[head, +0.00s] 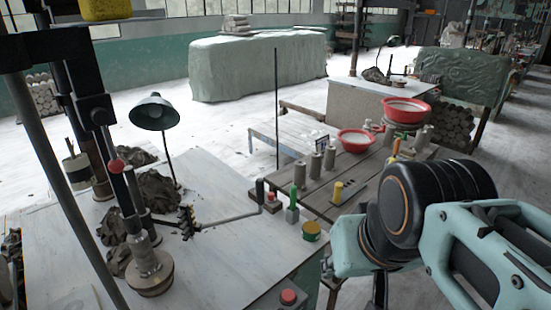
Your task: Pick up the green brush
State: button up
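A small upright green piece (294,194), which looks like the green brush, stands at the right edge of the pale worktable (235,245). Its lower end meets a small grey block (292,214); I cannot tell whether it stands in it or behind it. A short green and yellow tin (311,231) stands just in front of it. My arm fills the lower right, with its black joint and pale teal links right of the green piece and apart from it. My gripper does not show.
A metal arm with a toothed end (188,222) reaches across the worktable, left of the green piece. Clay lumps (155,190) and a dark lamp (154,112) are further left. Beyond, a wooden table (375,170) holds grey cylinders, a yellow piece (338,191) and red basins (405,110).

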aim_at(294, 192)
jog(key=i+l+u, duration=0.1)
jog(key=i+l, duration=0.15)
jog(key=i+l+u, duration=0.1)
jog(key=i+l, duration=0.15)
jog(key=l, duration=0.15)
jog(key=i+l+u, duration=0.1)
jog(key=i+l, duration=0.15)
jog(key=i+l+u, duration=0.1)
jog(key=i+l, duration=0.15)
jog(key=l, duration=0.2)
jog(key=i+l+u, duration=0.1)
jog(key=l, duration=0.3)
jog(key=i+l+u, duration=0.1)
jog(key=i+l, duration=0.2)
jog(key=l, duration=0.1)
